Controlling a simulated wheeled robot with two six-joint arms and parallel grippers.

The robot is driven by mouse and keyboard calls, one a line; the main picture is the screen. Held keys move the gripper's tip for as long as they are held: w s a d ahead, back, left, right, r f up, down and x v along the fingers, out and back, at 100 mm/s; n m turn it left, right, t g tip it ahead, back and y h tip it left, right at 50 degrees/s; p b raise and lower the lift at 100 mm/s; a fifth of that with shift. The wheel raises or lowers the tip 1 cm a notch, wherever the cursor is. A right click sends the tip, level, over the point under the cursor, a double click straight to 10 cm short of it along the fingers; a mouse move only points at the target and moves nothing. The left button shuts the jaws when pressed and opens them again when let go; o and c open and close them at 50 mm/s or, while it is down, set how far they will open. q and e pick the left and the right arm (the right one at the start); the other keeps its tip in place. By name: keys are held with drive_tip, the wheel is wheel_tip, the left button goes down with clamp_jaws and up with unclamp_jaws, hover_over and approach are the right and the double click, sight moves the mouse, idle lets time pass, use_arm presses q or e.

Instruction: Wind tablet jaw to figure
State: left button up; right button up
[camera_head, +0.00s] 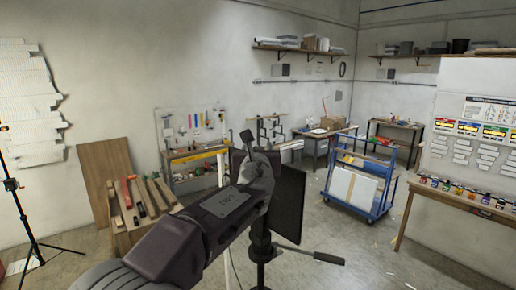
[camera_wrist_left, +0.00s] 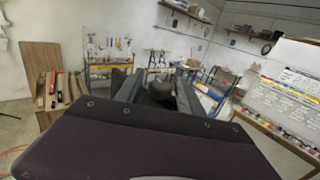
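A dark tablet (camera_head: 289,203) stands upright on a black tripod head (camera_head: 262,240) in the middle of the head view, seen at an angle with its left side hidden by my arm. A tripod handle (camera_head: 320,257) sticks out to the right below it. My left gripper (camera_head: 256,157) is in front of the tablet's upper left edge. In the left wrist view its two dark fingers stand apart, with a dark rounded part (camera_wrist_left: 160,88) between them; contact cannot be told. The jaw and its figure cannot be made out. My right gripper is not in view.
A blue cart (camera_head: 362,190) with white panels stands behind to the right. A bench (camera_head: 465,200) with coloured items runs along the right wall. A wooden table (camera_head: 145,210) with tools is at left, near a light stand (camera_head: 27,225). Floor at lower right is mostly clear.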

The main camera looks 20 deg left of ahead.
use_arm(q)
drive_tip(key=shift+d, duration=0.1)
clamp_jaws()
drive_tip(key=shift+s+a+f+m+h+b, duration=0.1)
drive_tip(key=shift+m+h+b, duration=0.3)
drive_tip(key=shift+h+b, duration=0.2)
drive_tip(key=shift+a+f+m+h+b, duration=0.1)
drive_tip(key=shift+m+h+b, duration=0.3)
drive_tip(key=shift+h+b, duration=0.2)
drive_tip(key=shift+d+r+m+h+b, duration=0.15)
drive_tip(key=shift+m+h+b, duration=0.25)
drive_tip(key=shift+m+h, duration=0.75)
drive_tip(key=shift+n+h, duration=0.25)
drive_tip(key=shift+o, duration=1.5)
unclamp_jaws()
drive_tip(key=shift+w, duration=0.35)
drive_tip(key=s, duration=0.9)
drive_tip(key=shift+a+b, duration=0.35)
